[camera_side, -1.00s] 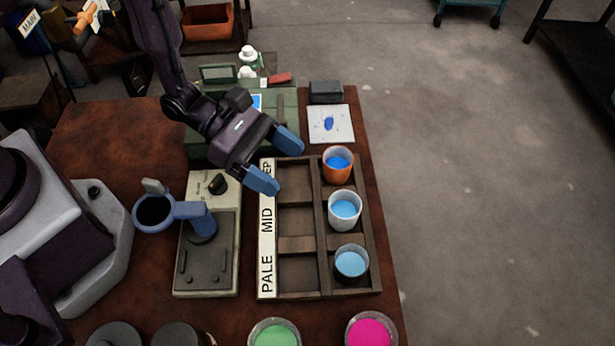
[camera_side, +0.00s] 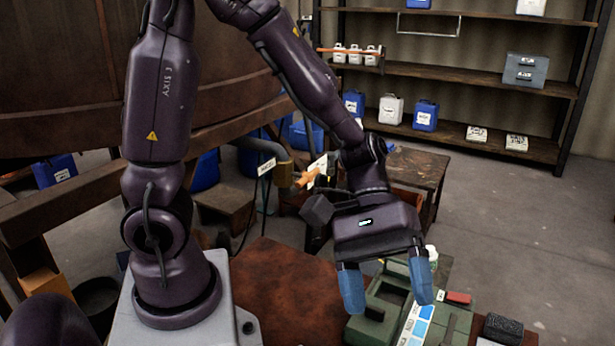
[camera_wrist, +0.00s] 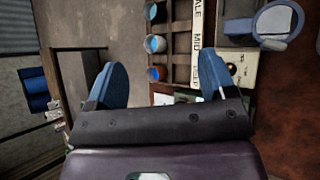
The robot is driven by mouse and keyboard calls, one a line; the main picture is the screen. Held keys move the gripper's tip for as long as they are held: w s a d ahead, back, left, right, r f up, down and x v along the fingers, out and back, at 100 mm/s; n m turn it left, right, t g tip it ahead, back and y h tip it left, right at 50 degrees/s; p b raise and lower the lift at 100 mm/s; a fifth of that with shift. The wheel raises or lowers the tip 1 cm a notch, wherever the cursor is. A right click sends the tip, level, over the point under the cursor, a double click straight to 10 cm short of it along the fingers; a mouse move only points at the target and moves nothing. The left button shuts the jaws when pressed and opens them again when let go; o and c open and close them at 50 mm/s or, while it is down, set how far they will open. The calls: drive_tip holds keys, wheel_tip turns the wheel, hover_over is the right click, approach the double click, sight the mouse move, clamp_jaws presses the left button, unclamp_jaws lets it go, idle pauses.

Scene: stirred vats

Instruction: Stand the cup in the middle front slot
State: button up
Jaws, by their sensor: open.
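My gripper (camera_side: 388,304) is open and empty, with blue fingers apart above the table near the green case. The wrist view looks down between the fingers at a dark wooden rack (camera_wrist: 170,58). The slots beside the label strip (camera_wrist: 196,42) look empty, including the one at MID. The fingers are apart from all three cups. The rack and cups are out of the side view.
A beige device (camera_wrist: 237,66) with a blue ring holder (camera_wrist: 278,20) stands beside the rack. A green case (camera_side: 375,322), a colour card (camera_side: 417,325) and a dark block (camera_side: 503,329) lie below my gripper. Shelves (camera_side: 450,75) stand behind.

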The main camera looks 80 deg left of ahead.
drive_tip(key=s+a+r+m+t+y, duration=0.2)
drive_tip(key=a+r+m+t+y, duration=0.1)
drive_tip(key=a, duration=0.4)
drive_tip(key=s+a+r+m+t+y, duration=0.3)
drive_tip(key=a+r+m+y, duration=0.2)
drive_tip(key=a+r+y, duration=0.1)
drive_tip(key=shift+s+a+r+t+y, duration=0.3)
drive_tip(key=shift+a+r+t+y, duration=0.1)
drive_tip(key=shift+a+r, duration=0.4)
